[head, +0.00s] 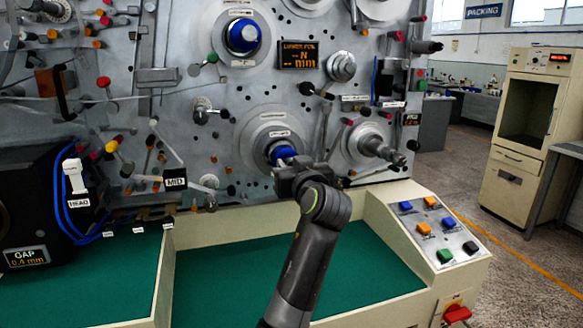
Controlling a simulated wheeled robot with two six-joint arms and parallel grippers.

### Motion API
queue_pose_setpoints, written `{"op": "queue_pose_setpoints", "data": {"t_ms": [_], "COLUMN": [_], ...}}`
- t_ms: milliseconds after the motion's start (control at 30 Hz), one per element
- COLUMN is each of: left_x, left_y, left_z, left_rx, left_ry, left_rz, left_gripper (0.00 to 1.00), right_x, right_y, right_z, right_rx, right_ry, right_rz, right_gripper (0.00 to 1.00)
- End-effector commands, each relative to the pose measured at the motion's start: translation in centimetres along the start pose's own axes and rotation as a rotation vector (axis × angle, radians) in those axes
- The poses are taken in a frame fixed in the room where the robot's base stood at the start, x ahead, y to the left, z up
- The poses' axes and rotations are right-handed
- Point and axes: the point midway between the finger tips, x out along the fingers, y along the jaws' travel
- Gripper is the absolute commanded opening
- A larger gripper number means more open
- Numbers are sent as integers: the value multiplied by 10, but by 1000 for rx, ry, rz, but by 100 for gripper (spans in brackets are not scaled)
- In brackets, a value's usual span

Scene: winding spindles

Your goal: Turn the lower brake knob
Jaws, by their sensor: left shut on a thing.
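The lower blue knob (281,152) sits at the centre of a round silver hub on the upright metal panel, with a small unreadable label above it. My left gripper (284,163) is shut on this knob from the front and below; the jaws hide its lower part. A similar upper blue knob (243,36) sits higher and to the left on its own hub, clear of the gripper. My right gripper is not in view.
A bare spindle (380,150) juts out just right of my gripper. Several coloured-tip pegs and levers stick out of the panel. A sloped button console (437,232) stands at the right. The green bench top (225,275) below is clear.

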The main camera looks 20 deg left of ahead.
Motion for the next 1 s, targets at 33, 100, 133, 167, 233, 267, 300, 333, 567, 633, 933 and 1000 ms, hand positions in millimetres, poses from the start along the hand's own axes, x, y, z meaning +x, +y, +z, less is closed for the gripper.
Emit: {"op": "queue_pose_setpoints", "data": {"t_ms": [33, 100, 133, 167, 233, 267, 300, 333, 567, 633, 933, 1000], "left_x": [0, 0, 0, 0, 0, 0, 0, 0, 0, 0, 0, 0], "left_y": [0, 0, 0, 0, 0, 0, 0, 0, -1, -1, -1, -1], "left_z": [2, 2, 2, 2, 3, 3, 3, 3, 3, 3, 3, 3], "left_rx": [-22, -62, -81, -104, -158, -184, -220, -248, -467, -534, -819, -885], "left_ry": [-1, 0, 0, 0, 1, 0, 0, 0, 1, 1, 1, 1], "left_rz": [-1, -1, 0, 0, 0, 0, 0, 0, 0, 0, 0, 0], "left_gripper": [6, 6, 6, 6, 6, 6, 6, 6, 6, 6, 6, 6], "right_x": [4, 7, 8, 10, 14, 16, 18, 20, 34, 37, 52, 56], "right_y": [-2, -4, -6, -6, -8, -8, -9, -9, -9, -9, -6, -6], "right_z": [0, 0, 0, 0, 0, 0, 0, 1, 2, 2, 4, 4], "right_rx": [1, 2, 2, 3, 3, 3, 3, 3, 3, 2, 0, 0], "right_ry": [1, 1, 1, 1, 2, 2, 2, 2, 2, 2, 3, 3], "right_rz": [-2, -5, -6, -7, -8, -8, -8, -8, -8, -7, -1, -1], "right_gripper": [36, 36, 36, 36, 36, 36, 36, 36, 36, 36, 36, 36]}}
